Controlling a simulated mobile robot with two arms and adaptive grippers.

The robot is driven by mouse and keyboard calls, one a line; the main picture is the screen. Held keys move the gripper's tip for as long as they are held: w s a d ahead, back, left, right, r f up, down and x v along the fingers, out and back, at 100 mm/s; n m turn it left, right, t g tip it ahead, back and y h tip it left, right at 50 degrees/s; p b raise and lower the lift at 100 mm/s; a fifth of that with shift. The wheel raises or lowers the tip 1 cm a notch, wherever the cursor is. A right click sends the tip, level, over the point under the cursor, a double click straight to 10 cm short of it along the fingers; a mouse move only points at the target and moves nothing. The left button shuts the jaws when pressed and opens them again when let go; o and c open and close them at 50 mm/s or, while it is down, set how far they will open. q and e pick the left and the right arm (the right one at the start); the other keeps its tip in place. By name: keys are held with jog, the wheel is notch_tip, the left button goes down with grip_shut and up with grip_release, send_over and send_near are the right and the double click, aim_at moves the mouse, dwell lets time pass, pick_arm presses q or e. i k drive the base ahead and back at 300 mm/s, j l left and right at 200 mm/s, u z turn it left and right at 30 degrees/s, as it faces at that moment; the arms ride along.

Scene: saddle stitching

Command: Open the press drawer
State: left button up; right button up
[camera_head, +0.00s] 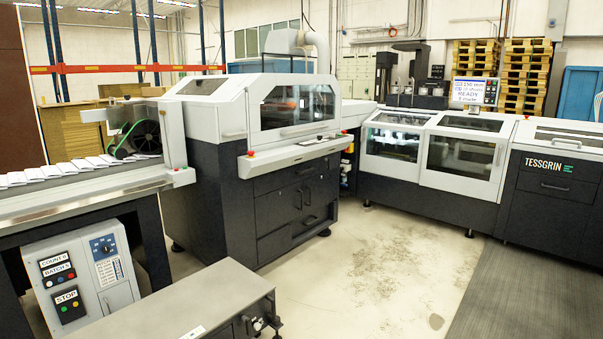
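The grey and white press machine (245,120) stands left of centre, with dark lower panels. Its front shows a shut drawer-like panel (285,179), upright door handles (303,198) and a lower panel with a small handle (310,220). The TESSGRIN machine (560,170) at the right has a dark front panel with a horizontal handle (553,187), flush and shut. I cannot tell which of these is the press drawer. Neither of my grippers is in view.
A conveyor (90,190) with white booklets runs in from the left above a control box (82,278). A low metal-topped unit (180,300) stands in the foreground. The concrete floor (380,265) between the machines is clear, with a dark mat (520,295) at right.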

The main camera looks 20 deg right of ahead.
aim_at(265, 183)
jog(key=i+l+z, duration=0.6)
jog(key=i, duration=0.15)
jog(key=i+l+z, duration=0.3)
jog(key=i, duration=0.7)
jog(key=i+j+z, duration=0.1)
jog(key=i+z, duration=0.15)
jog(key=i, duration=0.75)
jog(key=i+u, duration=0.1)
jog(key=i, duration=0.55)
jog(key=i+l+u, duration=0.1)
jog(key=i, duration=0.55)
jog(key=i+l+u, duration=0.1)
jog(key=i+l, duration=0.15)
jog(key=i, duration=0.45)
